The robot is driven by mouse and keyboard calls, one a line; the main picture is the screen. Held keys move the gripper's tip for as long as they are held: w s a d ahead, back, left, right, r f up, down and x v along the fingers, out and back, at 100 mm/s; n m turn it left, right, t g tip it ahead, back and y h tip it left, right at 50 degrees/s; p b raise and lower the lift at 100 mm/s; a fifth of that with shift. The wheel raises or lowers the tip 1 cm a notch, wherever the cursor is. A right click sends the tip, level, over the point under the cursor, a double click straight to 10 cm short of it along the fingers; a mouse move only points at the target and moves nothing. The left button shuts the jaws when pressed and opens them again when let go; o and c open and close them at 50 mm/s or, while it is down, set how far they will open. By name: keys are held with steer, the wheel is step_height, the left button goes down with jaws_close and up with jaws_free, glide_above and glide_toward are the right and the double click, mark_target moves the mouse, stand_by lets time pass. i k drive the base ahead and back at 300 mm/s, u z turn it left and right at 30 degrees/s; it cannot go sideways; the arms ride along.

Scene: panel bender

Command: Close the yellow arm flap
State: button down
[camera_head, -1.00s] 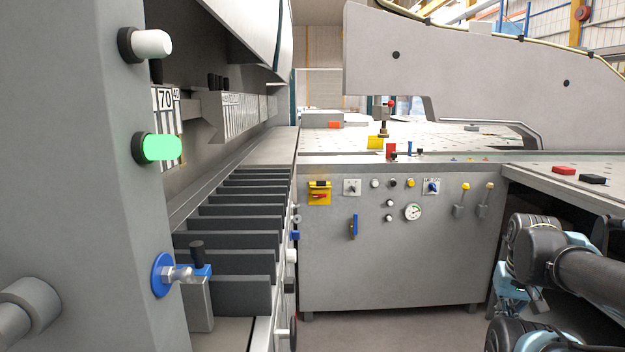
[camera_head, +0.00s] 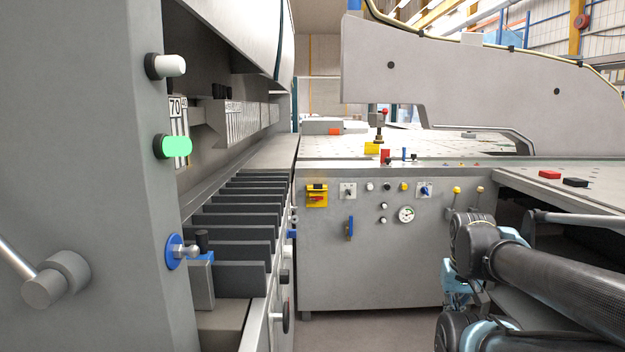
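A small yellow block or flap (camera_head: 371,148) stands on the machine's table beside a red piece, below a red-knobbed lever. A yellow switch plate (camera_head: 316,195) with a red handle sits on the grey front panel. I cannot tell from its shape which yellow part is the arm flap, or whether it is open. My dark arm with light-blue joint parts reaches in from the right, in front of the panel's right side and well apart from both yellow parts. I cannot make out my gripper's fingers.
The grey front panel (camera_head: 370,265) carries knobs, a gauge and a blue handle. A row of dark slats (camera_head: 240,220) runs along the left. A column (camera_head: 90,150) with a green-lit button stands near left. Bare floor shows below the panel.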

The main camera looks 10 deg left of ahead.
mark_target(318, 190)
steer(key=u, duration=0.05)
steer(key=i, duration=1)
steer(key=z, duration=0.05)
